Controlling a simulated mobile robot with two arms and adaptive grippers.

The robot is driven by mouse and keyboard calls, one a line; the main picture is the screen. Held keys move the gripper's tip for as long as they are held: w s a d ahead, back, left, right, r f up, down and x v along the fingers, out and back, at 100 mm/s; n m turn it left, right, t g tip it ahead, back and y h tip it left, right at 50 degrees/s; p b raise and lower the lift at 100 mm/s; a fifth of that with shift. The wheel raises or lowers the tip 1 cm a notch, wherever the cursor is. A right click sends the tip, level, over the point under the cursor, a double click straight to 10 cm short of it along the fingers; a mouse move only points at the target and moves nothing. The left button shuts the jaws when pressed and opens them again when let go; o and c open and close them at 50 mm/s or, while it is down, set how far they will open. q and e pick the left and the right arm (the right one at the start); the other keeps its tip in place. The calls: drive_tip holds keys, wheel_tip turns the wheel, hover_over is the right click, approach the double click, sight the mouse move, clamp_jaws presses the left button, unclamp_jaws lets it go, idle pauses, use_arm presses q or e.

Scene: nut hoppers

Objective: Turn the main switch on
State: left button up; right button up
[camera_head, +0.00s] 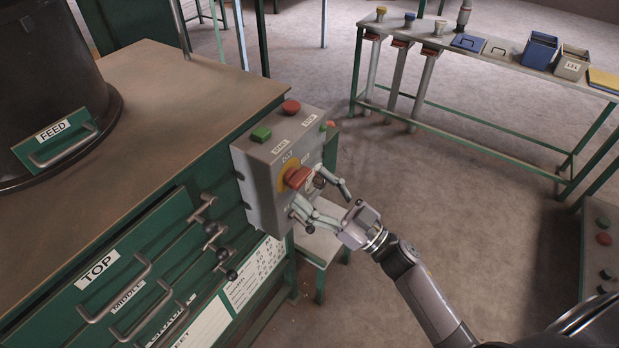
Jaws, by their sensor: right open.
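The main switch (295,178) is a red rotary knob on a yellow plate, on the front of a grey control box (262,192). The box is fixed to the side of the green cabinet. My right gripper (316,192) is open in front of the box, its fingers spread just to the right of and below the knob. Whether a finger touches the knob I cannot tell. The gripper partly hides the lettering around the switch. My left gripper is not in view.
The box top carries a green button (261,134) and a red button (291,107). Levers (212,228) and drawer handles stick out of the green cabinet (180,240) at left. A bench (485,75) with bins stands behind. The floor between is mostly clear.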

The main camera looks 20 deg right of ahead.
drive_tip(key=shift+x, duration=0.8)
drive_tip(key=shift+c, duration=0.3)
drive_tip(key=c, duration=1.1)
